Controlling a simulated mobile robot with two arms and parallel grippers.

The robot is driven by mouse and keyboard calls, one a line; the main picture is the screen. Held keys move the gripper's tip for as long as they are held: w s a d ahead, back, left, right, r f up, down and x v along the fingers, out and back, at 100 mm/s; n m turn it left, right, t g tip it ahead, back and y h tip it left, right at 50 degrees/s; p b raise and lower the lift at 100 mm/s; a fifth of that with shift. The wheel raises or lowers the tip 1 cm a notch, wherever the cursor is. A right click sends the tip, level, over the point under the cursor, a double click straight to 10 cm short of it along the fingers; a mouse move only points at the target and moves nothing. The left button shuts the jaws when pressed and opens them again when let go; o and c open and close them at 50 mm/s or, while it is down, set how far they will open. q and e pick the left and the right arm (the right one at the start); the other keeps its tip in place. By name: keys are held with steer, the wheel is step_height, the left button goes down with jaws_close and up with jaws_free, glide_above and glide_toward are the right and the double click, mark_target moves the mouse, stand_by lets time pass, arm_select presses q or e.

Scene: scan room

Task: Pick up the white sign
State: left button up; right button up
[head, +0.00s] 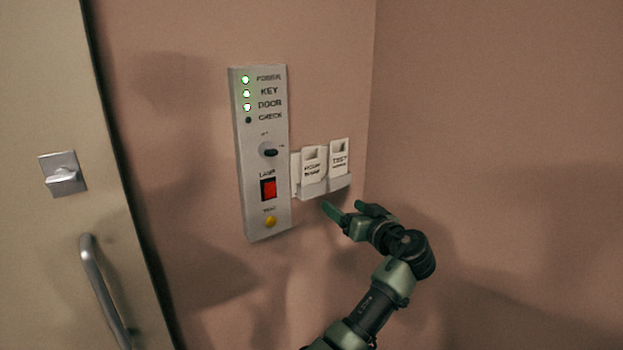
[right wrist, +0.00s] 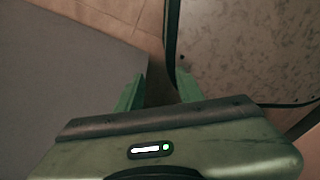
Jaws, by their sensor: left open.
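Two white signs stand side by side in a small white holder (head: 325,189) on the pink wall. The left sign (head: 313,170) has small dark lettering that is hard to read; the right sign (head: 339,159) seems to read "TEST" on top. Each has a notch or opening near its top. My left gripper (head: 344,208) is just below the holder, its green fingers apart and empty, not clearly touching the holder or the signs. My right gripper (right wrist: 159,92) shows only in the right wrist view, its green fingers apart with nothing between them.
A grey control panel (head: 250,215) with lights, a key switch, a red switch and a yellow button is left of the holder. A door (head: 60,120) with a handle (head: 97,285) is at far left. A wall corner is right of the holder. Tiled floor (right wrist: 105,18) shows below my right gripper.

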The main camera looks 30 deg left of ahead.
mark_target(312, 167)
arm_select(q)
steer(key=s+a+r+n+g+y, duration=0.1)
steer(key=s+r+n+g+y, duration=0.2)
steer(key=r, duration=0.6)
steer(key=shift+n+t+h, duration=0.4)
steer(key=shift+t+h, duration=0.1)
steer(key=shift+t, duration=0.2)
steer(key=p+x, duration=0.1)
steer(key=x, duration=0.1)
steer(key=p+x, duration=0.1)
steer(key=x, duration=0.1)
steer(key=p+x, duration=0.1)
steer(key=x, duration=0.2)
steer(key=shift+s+a+f+p, duration=0.1)
steer(key=shift+s+p, duration=0.2)
steer(key=shift+s, duration=0.05)
steer(key=shift+w+a+f, duration=0.1)
steer(key=shift+a+f, duration=0.15)
steer(key=shift+a, duration=0.05)
steer(key=shift+d, duration=0.15)
steer(key=c, duration=1.4)
arm_select(e)
steer(key=r, duration=0.1)
steer(key=s+r, duration=0.1)
steer(key=r, duration=0.1)
steer(key=shift+s+d, duration=0.2)
steer(key=shift+s, duration=0.05)
